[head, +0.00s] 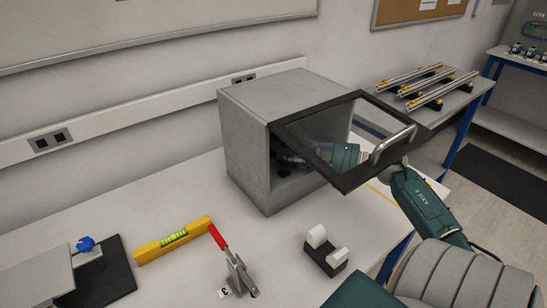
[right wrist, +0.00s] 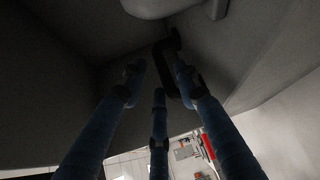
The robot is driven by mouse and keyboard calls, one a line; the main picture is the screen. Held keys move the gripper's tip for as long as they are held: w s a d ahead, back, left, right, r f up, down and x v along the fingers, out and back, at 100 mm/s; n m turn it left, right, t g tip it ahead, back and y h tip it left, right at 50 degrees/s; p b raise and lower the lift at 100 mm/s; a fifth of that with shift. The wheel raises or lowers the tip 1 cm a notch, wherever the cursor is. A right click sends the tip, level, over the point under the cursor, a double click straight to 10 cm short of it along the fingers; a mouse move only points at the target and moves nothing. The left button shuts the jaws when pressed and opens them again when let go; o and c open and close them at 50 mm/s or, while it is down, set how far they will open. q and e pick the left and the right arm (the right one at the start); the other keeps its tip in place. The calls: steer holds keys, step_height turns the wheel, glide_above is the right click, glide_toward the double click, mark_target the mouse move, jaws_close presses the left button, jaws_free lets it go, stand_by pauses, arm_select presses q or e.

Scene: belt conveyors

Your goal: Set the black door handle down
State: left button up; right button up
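The grey cabinet (head: 243,140) stands on the white table with its black-framed glass door (head: 350,183) swung open towards the right. A silver bar handle (head: 393,145) is on that door. My right arm reaches behind the door, and my right gripper (head: 292,160) shows dimly through the glass at the cabinet's opening. In the right wrist view its blue fingers (right wrist: 158,78) point into the dark interior. A black piece, apparently the black door handle (right wrist: 168,58), is at the fingertips, partly hidden by the right-hand finger. I cannot tell whether the fingers grip it. My left gripper is out of view.
A yellow level (head: 173,240), a red-handled clamp (head: 235,262) and a black-and-white tape dispenser (head: 325,252) lie on the table in front of the cabinet. The open door hangs close over my right arm.

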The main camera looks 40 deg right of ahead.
mark_target(274, 152)
steer(key=x, duration=0.4)
steer(key=shift+r+p, duration=0.15)
steer(key=shift+p, duration=0.25)
steer(key=shift+w+a+f, duration=0.2)
steer(key=shift+w, duration=0.2)
steer(key=shift+s, duration=0.1)
jaws_close()
